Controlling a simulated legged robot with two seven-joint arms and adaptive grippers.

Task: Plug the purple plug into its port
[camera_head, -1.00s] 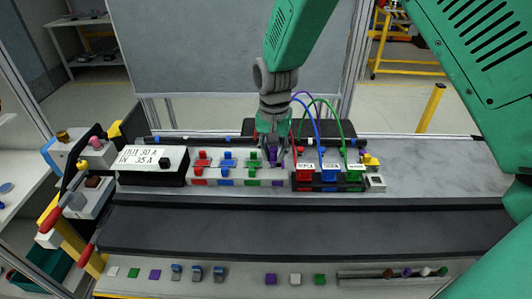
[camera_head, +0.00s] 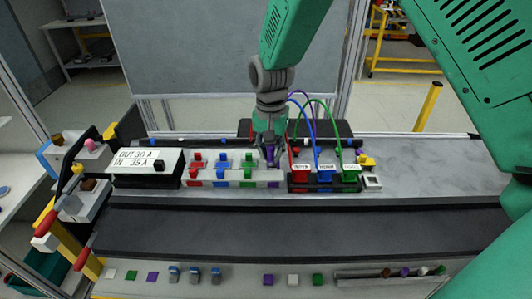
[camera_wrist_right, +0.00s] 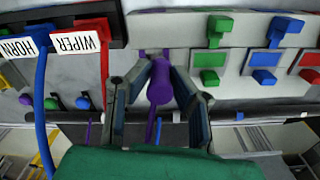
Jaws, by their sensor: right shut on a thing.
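My right gripper (camera_head: 269,160) points down over the right end of the white plug strip (camera_head: 222,184), and is shut on the purple plug (camera_wrist_right: 159,85). In the right wrist view the plug lies between the two fingers of my right gripper (camera_wrist_right: 160,72), with its purple tail running back toward the palm. A purple mark (camera_head: 273,184) shows on the strip's front just below the gripper. My left gripper is not in view.
Red (camera_head: 196,164), blue (camera_head: 223,163) and green (camera_head: 248,163) plugs stand along the strip. A black-and-white meter box (camera_head: 146,167) stands left. The dark belt in front (camera_head: 300,229) is clear.

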